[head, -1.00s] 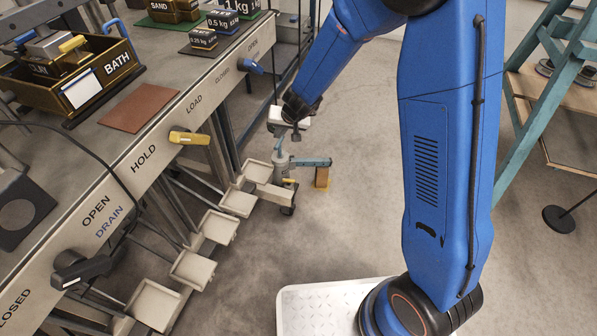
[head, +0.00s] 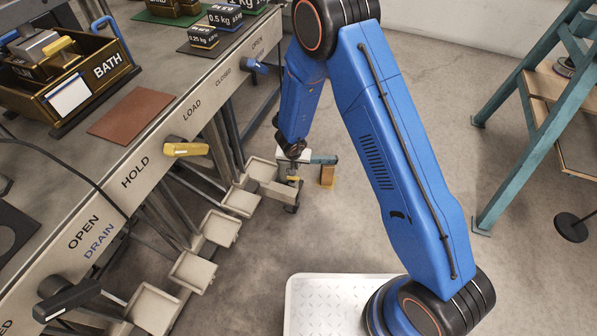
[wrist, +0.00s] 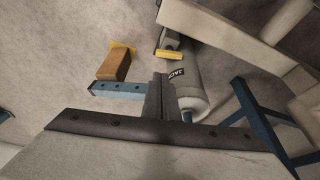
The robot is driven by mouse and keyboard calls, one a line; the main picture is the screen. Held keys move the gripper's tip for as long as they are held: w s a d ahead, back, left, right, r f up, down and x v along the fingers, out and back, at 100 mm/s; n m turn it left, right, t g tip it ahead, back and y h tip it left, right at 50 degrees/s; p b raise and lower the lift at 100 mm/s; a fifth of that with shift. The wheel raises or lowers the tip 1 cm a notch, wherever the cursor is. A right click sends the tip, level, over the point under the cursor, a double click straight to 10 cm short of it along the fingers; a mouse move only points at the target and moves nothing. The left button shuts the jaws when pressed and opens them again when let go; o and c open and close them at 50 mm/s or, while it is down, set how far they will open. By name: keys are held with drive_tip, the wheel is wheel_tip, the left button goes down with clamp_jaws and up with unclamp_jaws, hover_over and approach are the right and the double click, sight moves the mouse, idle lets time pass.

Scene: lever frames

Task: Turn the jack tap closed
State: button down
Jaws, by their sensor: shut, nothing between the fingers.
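The jack's grey cylinder (wrist: 192,85), marked with a partly hidden "JACK" label, is below my gripper in the wrist view. A small yellow tap handle (wrist: 170,54) is at its far end, apart from the fingers. A blue-teal bar (wrist: 120,90) reaches left from near the jack, with an orange-brown block (wrist: 114,64) beside it. My gripper (wrist: 160,78) is shut and empty, its dark fingers overlapping the cylinder in the picture. I cannot tell whether they touch it. In the head view my gripper (head: 292,166) is low over the jack and hides most of it.
A long bench (head: 190,105) with HOLD, LOAD and OPEN labels runs along the left. A yellow lever (head: 186,149) and a black lever (head: 68,298) stick out from its front. Several pale trays (head: 220,229) step along below. A teal stand (head: 520,110) is right; open floor lies between.

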sight(293, 179)
drive_tip(key=shift+x, duration=4.7)
drive_tip(key=shift+s+a, duration=0.1)
drive_tip(key=shift+s, duration=0.05)
